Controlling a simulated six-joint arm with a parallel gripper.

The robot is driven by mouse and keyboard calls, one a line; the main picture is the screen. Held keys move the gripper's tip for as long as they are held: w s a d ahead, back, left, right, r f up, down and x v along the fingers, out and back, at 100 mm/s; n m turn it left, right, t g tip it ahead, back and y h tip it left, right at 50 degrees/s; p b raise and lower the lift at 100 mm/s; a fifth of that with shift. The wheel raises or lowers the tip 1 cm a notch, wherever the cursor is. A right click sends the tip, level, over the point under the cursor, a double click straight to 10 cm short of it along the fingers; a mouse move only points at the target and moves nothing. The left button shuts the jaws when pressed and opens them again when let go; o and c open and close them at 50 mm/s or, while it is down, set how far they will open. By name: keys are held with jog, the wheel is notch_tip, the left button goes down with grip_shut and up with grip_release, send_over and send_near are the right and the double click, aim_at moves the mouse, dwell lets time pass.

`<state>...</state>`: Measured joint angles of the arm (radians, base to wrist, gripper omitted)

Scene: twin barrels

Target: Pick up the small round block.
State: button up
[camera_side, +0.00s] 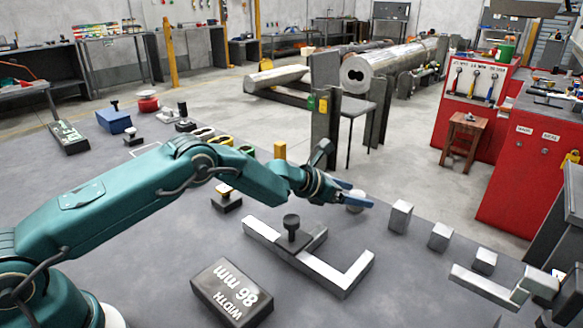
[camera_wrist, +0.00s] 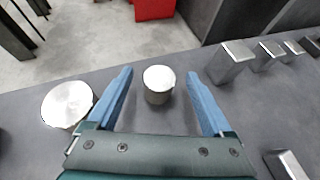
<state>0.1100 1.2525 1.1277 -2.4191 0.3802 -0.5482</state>
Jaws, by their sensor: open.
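The small round block (camera_wrist: 158,86), a short metal cylinder, stands upright on the grey bench between the two blue fingers of my gripper (camera_wrist: 160,82) in the wrist view. There is a gap on each side, with neither finger seen touching it. In the side view, my gripper (camera_side: 357,193) is open near the bench's far edge, and a pale block (camera_side: 354,208), likely this one, is partly hidden behind a finger. A wider round block (camera_wrist: 68,103) stands left of the left finger in the wrist view.
Several square metal blocks (camera_side: 400,217) run in a row to the right. The bench's far edge is close behind the round blocks.

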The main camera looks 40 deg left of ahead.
grip_shut()
jog(key=shift+r, duration=0.1)
